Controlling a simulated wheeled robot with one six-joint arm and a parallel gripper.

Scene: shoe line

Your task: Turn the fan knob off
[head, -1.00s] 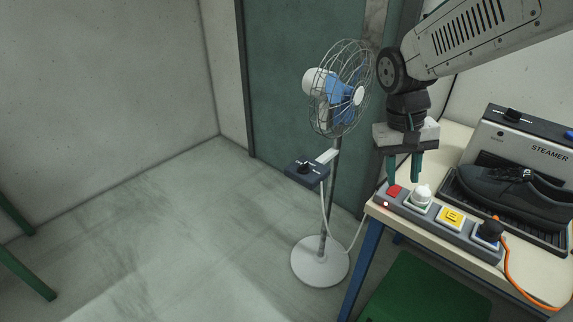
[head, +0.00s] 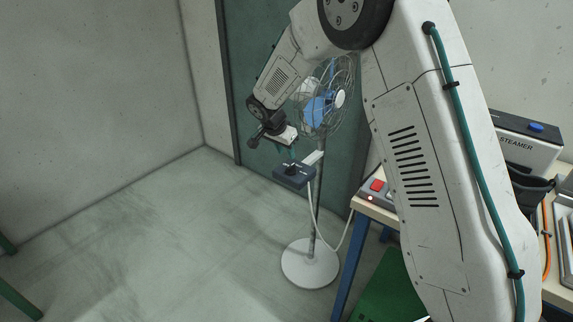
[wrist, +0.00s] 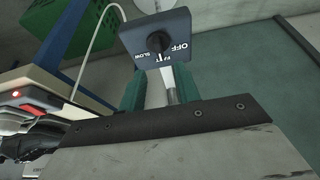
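The fan (head: 341,99) stands on a pole with a round white base (head: 310,265). A dark blue control box (head: 294,177) sticks out from the pole, with a black fan knob (head: 291,170) on its top. In the wrist view the box (wrist: 133,38) carries OFF and SLOW labels and a third, partly covered one; the knob (wrist: 158,41) is in its middle.
A table (head: 377,211) stands right of the fan, with a power strip (head: 372,195) showing a lit red light, and a steamer (head: 525,140) behind. My arm hides much of the table. The fan's white cord hangs between box and table.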

